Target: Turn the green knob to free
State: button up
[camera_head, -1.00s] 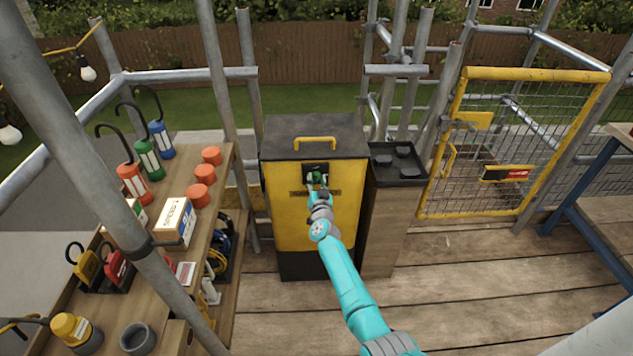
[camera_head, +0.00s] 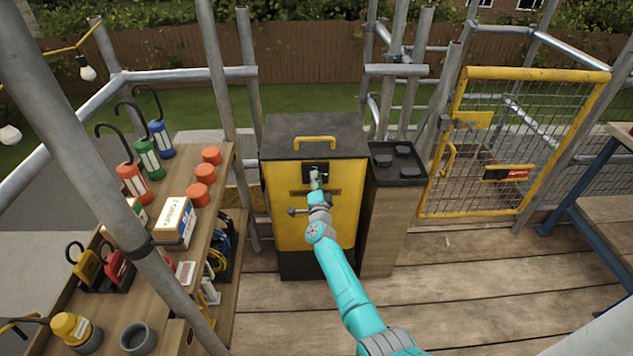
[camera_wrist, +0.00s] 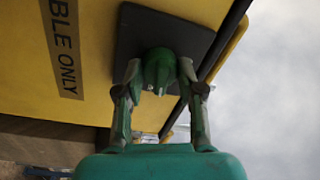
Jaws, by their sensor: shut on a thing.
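The green knob (camera_wrist: 160,68) sits on a dark square plate (camera_wrist: 190,38) on the front of the yellow cabinet (camera_head: 342,215). In the wrist view my gripper (camera_wrist: 160,80) has one finger on each side of the knob and is shut on it. In the head view my gripper (camera_head: 317,184) reaches up to the dark plate (camera_head: 309,168) and hides most of the knob. I cannot read any marks on the plate.
The cabinet has a black lid with a yellow handle (camera_head: 315,143). A label strip (camera_wrist: 63,42) runs beside the plate. A wooden stand with a black tray (camera_head: 398,178) is at the right. A shelf (camera_head: 220,165) with lamps and orange caps is at the left.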

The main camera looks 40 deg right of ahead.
jog(key=shift+f+m, duration=0.1)
jog(key=shift+m, duration=1)
jog(key=o, duration=1.1)
jog(key=shift+o, duration=0.2)
jog(key=shift+s, duration=0.1)
jog(key=v, duration=1.1)
jog(key=shift+s+a, duration=0.3)
jog(key=shift+a, duration=0.05)
